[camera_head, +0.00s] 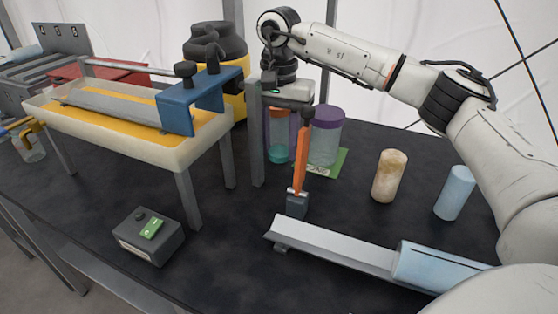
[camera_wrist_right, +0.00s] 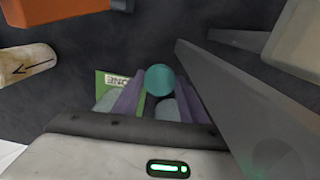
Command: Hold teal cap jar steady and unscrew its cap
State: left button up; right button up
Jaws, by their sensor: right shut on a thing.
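My right gripper (camera_head: 279,148) reaches down from the arm at the right. It also shows in the wrist view (camera_wrist_right: 158,85), where its two purple-toned fingers are shut around a round teal cap (camera_wrist_right: 160,80). In the head view the teal piece (camera_head: 278,156) shows low between the fingers, partly hidden by the gripper and the tool in front. I cannot tell whether the cap is on its jar or apart from it. A clear jar with a purple lid (camera_head: 328,118) stands just right of the gripper. My left gripper is not in view.
A green mat (camera_head: 340,160) lies under the jars. An upright orange-handled tool (camera_head: 301,155) stands close in front of the gripper. A tan cylinder (camera_head: 389,176), a pale blue cylinder (camera_head: 454,192), a rail (camera_head: 330,247) and a grey box (camera_head: 147,236) occupy the dark table. A yellow-filled trough (camera_head: 135,118) stands left.

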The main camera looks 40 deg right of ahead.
aim_at(279, 151)
jog(key=shift+f, duration=2.2)
jog(key=shift+f, duration=0.15)
jog(key=o, duration=1.2)
notch_tip(279, 151, up, 12)
jog(key=shift+r, duration=0.2)
